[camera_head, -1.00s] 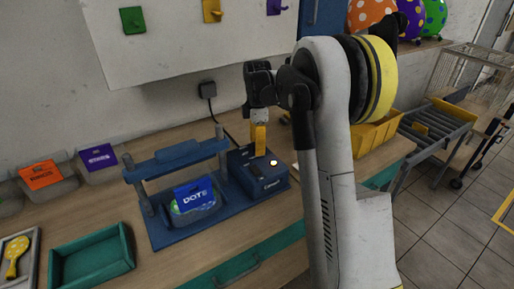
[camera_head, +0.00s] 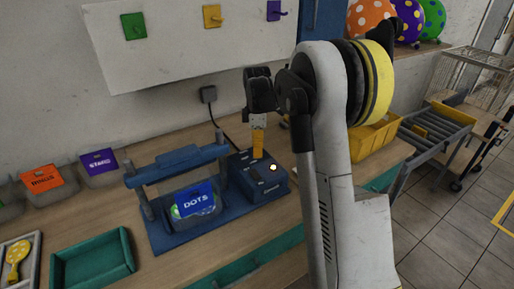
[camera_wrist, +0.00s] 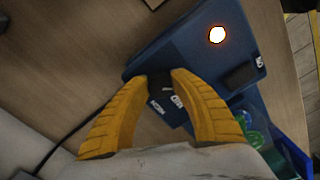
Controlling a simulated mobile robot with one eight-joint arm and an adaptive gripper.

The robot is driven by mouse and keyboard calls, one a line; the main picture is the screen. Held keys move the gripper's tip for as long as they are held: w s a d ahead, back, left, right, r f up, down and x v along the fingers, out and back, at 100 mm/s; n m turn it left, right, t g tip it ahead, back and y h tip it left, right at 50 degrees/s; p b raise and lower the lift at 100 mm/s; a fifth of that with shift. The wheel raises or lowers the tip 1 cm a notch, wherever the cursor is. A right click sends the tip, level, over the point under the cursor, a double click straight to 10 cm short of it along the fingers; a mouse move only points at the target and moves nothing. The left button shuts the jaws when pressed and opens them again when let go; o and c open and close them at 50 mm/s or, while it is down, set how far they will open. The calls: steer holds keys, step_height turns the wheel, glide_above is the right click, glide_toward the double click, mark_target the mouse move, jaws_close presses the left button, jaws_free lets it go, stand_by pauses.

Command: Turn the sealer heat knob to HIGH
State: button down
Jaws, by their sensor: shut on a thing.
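The blue sealer control box (camera_head: 266,188) stands on the bench at the right end of the sealer base. Its round lamp (camera_head: 273,167) glows white and also shows in the wrist view (camera_wrist: 217,35). My gripper (camera_head: 258,155) points down at the top of the box. In the wrist view its yellow fingers (camera_wrist: 167,78) are shut on a small dark knob (camera_wrist: 160,84). Small white markings (camera_wrist: 177,100) lie beside the knob. They are partly covered, and I cannot read the setting. In the head view the fingers hide the knob.
The sealer's blue bar (camera_head: 178,164) spans left of the box, with a bin labelled DOTS (camera_head: 195,205) below it. A green tray (camera_head: 92,262) and bins labelled RINGS (camera_head: 42,180) and STARS (camera_head: 99,163) are at the left. A yellow bin (camera_head: 372,137) stands behind my arm.

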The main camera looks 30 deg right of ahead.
steer(key=m+p, duration=0.2)
steer(key=m, duration=0.3)
steer(key=shift+r, duration=0.1)
steer(key=m+p, duration=0.2)
steer(key=m, duration=0.4)
steer(key=m+p, duration=0.1)
steer(key=m, duration=0.4)
steer(key=shift+a, duration=0.1)
steer(key=m, duration=0.6)
steer(key=shift+p, duration=0.4)
steer(key=shift+m, duration=0.3)
steer(key=c, duration=1.1)
jaws_free()
steer(key=shift+o, duration=0.2)
